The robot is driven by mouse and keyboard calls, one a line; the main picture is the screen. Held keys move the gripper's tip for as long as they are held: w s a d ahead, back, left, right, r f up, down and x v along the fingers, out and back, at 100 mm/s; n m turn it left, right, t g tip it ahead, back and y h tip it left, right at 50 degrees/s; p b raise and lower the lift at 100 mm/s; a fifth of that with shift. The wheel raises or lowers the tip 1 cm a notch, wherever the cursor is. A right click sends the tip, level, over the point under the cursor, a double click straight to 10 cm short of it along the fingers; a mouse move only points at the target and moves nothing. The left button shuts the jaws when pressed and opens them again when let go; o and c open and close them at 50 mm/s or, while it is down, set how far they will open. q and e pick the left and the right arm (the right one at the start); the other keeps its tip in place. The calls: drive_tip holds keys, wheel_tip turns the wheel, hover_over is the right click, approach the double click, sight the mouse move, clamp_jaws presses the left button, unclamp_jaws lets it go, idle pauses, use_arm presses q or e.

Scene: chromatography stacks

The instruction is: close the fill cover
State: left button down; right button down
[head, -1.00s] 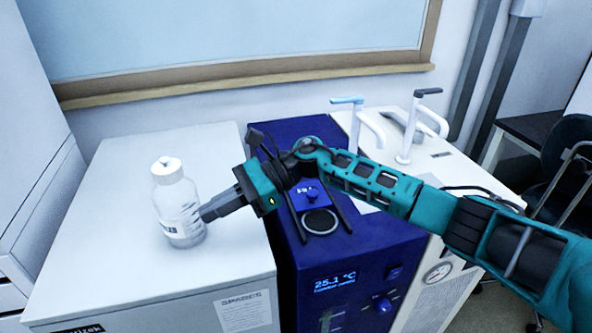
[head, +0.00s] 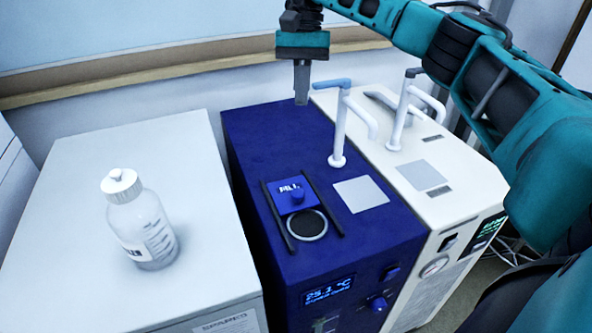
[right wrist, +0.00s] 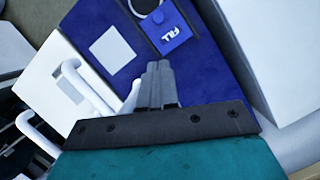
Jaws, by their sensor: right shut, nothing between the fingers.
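The fill cover (head: 290,198) is a small blue square plate with a knob and a white label. It sits between two dark rails on top of the blue unit (head: 270,130). The round fill opening (head: 307,225), dark with a pale rim, lies uncovered just in front of it. My right gripper (head: 301,100) is shut and empty, pointing down above the back of the blue unit, apart from the cover. In the right wrist view, the cover (right wrist: 172,34) reads FILL and lies beyond my right fingertips (right wrist: 158,66). My left gripper is not in view.
White pipes with a blue handle (head: 332,84) and a black handle (head: 414,72) rise right of the cover. A pale square plate (head: 361,194) lies flat beside the right rail. A capped bottle (head: 143,225) stands on the white cabinet (head: 70,220) at left.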

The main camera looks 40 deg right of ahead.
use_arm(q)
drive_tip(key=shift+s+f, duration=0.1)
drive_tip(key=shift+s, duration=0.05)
use_arm(e)
drive_tip(key=x, duration=1.7)
drive_tip(key=shift+w+d, duration=0.1)
drive_tip(key=shift+w, duration=0.05)
